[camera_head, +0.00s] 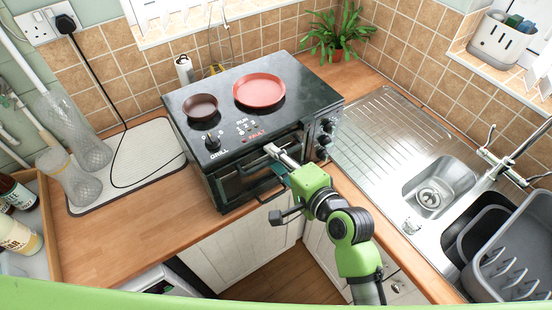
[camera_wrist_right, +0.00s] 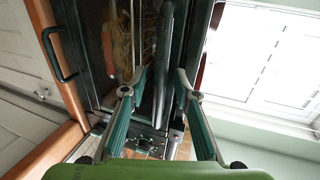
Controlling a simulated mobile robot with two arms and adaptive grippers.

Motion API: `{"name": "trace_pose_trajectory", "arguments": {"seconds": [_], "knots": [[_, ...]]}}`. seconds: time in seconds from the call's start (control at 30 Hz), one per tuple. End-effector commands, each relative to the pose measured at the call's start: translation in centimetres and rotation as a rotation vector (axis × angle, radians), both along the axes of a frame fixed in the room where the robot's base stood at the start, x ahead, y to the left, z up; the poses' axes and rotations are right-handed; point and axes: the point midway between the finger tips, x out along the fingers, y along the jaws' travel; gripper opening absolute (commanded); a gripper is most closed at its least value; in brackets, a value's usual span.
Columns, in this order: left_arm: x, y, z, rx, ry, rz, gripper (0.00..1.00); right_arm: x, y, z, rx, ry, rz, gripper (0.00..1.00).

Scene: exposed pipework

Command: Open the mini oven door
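The mini oven (camera_head: 215,140) stands on the wooden counter, with a black top, knobs and a dark front door (camera_head: 245,182). The door looks shut, though my right arm hides part of it. My right gripper (camera_head: 279,163) is at the upper right part of the door front. In the right wrist view, its two green fingers (camera_wrist_right: 160,78) are apart, with the dark door handle (camera_wrist_right: 164,55) running between them. Gaps show on both sides of the handle, so I see no firm grip. My left gripper is not in view.
A red plate (camera_head: 259,90) and a smaller brown one (camera_head: 201,106) are on the oven top. A metal sink (camera_head: 432,190) is to the right, with a grey rack (camera_head: 520,250). Glass vases (camera_head: 85,148) stand at the left. Floor is open before the oven.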

Motion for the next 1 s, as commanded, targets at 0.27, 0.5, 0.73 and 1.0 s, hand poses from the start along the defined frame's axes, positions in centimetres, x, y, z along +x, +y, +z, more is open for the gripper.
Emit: {"name": "trace_pose_trajectory", "arguments": {"seconds": [0.27, 0.5, 0.73, 1.0], "knots": [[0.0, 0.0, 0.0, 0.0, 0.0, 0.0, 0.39, 0.0, 0.0, 0.0, 0.0, 0.0, 0.0, 0.0], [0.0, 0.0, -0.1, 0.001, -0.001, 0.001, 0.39, -0.9, -0.7, -0.6, -0.004, 0.001, 0.0, 0.0], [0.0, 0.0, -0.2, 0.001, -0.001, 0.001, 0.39, -2.0, -1.4, -1.4, -0.005, 0.006, 0.0, 0.0], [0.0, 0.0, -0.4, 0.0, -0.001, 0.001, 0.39, -3.2, -2.3, -2.4, -0.008, 0.012, 0.002, 0.0]]}}
